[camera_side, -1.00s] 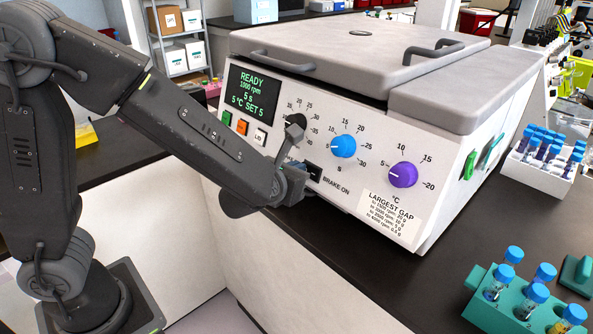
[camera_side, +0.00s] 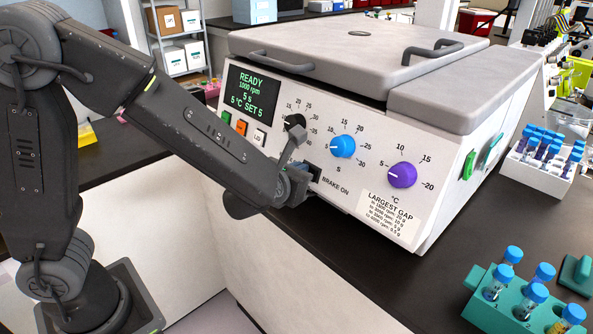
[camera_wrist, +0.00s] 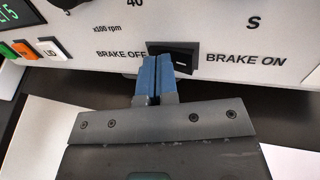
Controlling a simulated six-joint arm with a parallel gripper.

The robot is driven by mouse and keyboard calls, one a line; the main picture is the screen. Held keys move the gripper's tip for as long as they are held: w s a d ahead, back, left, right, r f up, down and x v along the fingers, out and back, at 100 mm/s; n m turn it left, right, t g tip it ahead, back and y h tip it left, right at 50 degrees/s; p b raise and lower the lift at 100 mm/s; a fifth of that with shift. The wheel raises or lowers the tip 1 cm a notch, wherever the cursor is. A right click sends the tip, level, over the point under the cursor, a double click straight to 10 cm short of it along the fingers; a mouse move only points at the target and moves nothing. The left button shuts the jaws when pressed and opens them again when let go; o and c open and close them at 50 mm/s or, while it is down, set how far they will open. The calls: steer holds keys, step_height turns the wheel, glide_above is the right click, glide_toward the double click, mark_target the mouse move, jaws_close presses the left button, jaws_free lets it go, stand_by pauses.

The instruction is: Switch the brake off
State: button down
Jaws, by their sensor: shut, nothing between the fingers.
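The brake switch is a black rocker (camera_wrist: 186,57) on the front panel of the white centrifuge, between the printed words BRAKE OFF on its left and BRAKE ON on its right in the wrist view. It also shows in the side view (camera_side: 314,171), just right of my gripper. My gripper (camera_wrist: 157,62) is shut and empty, with its blue fingertips together. In the wrist view the fingertips overlap the left, BRAKE OFF part of the switch and hide it. I cannot tell whether they touch it or which way the rocker is tipped.
A blue knob (camera_side: 342,146) and a purple knob (camera_side: 402,175) sit right of the switch. Green, orange and white buttons (camera_side: 241,127) and a screen (camera_side: 252,94) are up left. A teal tube rack (camera_side: 490,308) stands at the bench's front right.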

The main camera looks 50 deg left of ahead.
steer(key=shift+s+d, duration=0.15)
steer(key=shift+d, duration=0.2)
steer(key=shift+r, duration=0.1)
steer(key=s+r, duration=0.4)
steer(key=s, duration=0.9)
steer(key=shift+s+r, duration=0.15)
